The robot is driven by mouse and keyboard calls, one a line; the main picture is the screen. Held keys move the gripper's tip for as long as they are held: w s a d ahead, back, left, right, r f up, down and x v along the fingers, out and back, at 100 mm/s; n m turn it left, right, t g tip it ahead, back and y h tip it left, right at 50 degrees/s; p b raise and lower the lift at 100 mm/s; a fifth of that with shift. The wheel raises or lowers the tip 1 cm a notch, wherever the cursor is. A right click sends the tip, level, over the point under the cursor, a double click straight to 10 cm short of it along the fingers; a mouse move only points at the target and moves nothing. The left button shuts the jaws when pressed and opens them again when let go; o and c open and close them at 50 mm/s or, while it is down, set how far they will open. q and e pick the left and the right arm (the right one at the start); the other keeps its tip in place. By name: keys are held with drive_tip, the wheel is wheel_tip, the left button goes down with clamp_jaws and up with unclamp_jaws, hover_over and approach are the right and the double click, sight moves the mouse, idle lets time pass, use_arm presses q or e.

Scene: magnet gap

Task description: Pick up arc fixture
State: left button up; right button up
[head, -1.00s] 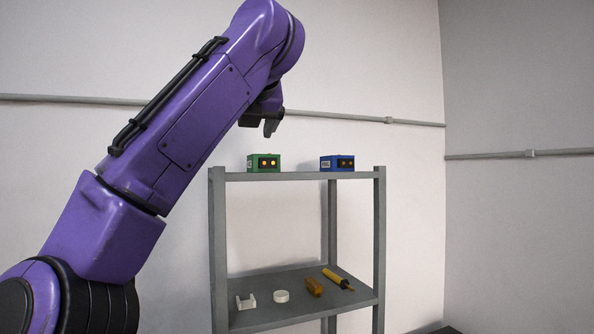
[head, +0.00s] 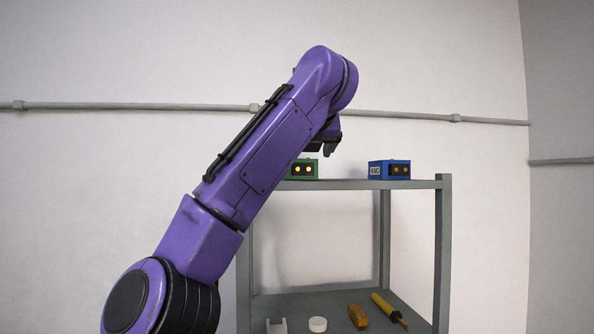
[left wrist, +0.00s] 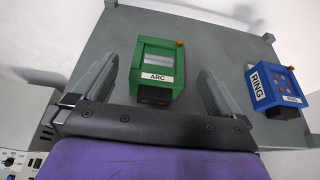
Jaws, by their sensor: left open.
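The arc fixture (left wrist: 157,65) is a green box labelled ARC in the left wrist view. In the head view the green fixture (head: 304,170) sits on the shelf unit's top board, partly hidden by my left arm. My left gripper (left wrist: 160,66) is open, with one finger on either side of the green box in the picture and visible gaps to both. In the head view my left gripper (head: 327,148) is just above the green box, mostly hidden behind the arm. I cannot tell its exact height over the board. My right gripper is not in view.
A blue box labelled RING (left wrist: 273,90) stands right of the green one, also in the head view (head: 389,170). The grey shelf unit (head: 420,184) has a lower board with a white bracket (head: 276,326), white ring (head: 317,324), orange block (head: 357,316) and yellow-handled tool (head: 388,307).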

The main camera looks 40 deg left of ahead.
use_arm(q)
drive_tip(key=x, duration=0.4)
drive_tip(key=shift+w+f+p, duration=0.2)
drive_tip(key=shift+w+p, duration=0.05)
drive_tip(key=shift+p, duration=0.15)
drive_tip(key=shift+s+a, duration=0.1)
drive_tip(key=shift+a, duration=0.05)
drive_tip(key=shift+s, duration=0.25)
drive_tip(key=shift+c, duration=0.9)
drive_tip(key=c, duration=1)
drive_tip(key=shift+c, duration=1.2)
